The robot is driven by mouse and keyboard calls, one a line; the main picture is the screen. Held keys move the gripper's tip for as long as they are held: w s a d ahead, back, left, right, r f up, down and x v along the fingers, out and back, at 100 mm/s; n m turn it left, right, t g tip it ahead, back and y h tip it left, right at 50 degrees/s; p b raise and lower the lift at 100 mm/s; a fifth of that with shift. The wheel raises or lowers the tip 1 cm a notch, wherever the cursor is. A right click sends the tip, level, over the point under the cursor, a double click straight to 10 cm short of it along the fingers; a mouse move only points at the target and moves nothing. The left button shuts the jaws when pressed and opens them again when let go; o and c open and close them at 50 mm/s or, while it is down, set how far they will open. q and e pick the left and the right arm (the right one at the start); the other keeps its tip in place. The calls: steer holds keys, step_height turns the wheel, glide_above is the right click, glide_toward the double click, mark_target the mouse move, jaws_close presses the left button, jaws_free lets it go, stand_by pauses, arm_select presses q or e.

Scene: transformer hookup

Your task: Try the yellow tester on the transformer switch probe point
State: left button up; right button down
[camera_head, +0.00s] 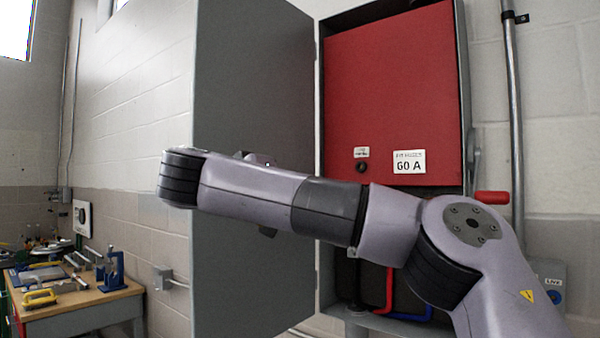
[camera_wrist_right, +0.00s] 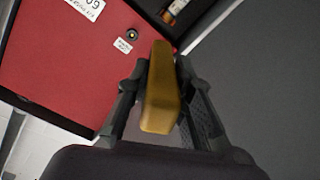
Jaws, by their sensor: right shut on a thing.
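The yellow tester (camera_wrist_right: 160,90) is held between the fingers of my right gripper (camera_wrist_right: 162,75) in the right wrist view. The transformer switch is a grey box with a red panel (camera_head: 395,90); the panel also shows in the wrist view (camera_wrist_right: 55,60). A small dark round probe point (camera_head: 361,167) sits low on the panel, below a small white label. In the wrist view the probe point (camera_wrist_right: 132,34) lies just left of the tester's far end, apart from it in the picture. In the head view my right arm crosses in front of the box, and no gripper fingers show. My left gripper is not in view.
The box's grey door (camera_head: 250,90) stands open at the left. A red lever handle (camera_head: 491,197) sticks out at the right. Red and blue cables (camera_head: 388,290) show below the panel. A workbench (camera_head: 85,305) with several tools stands at far left.

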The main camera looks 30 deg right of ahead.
steer(key=d+r+h+p, duration=0.1)
steer(key=d+r+p, duration=0.3)
steer(key=d+p, duration=0.3)
steer(key=shift+w+d+m+g+p, duration=0.35)
steer(key=shift+w+m+g+p, duration=0.1)
steer(key=shift+p, duration=0.25)
stand_by(0.4)
steer(key=shift+w+d, duration=0.2)
steer(key=shift+d, duration=0.25)
stand_by(0.7)
steer(key=shift+p, duration=0.45)
stand_by(0.7)
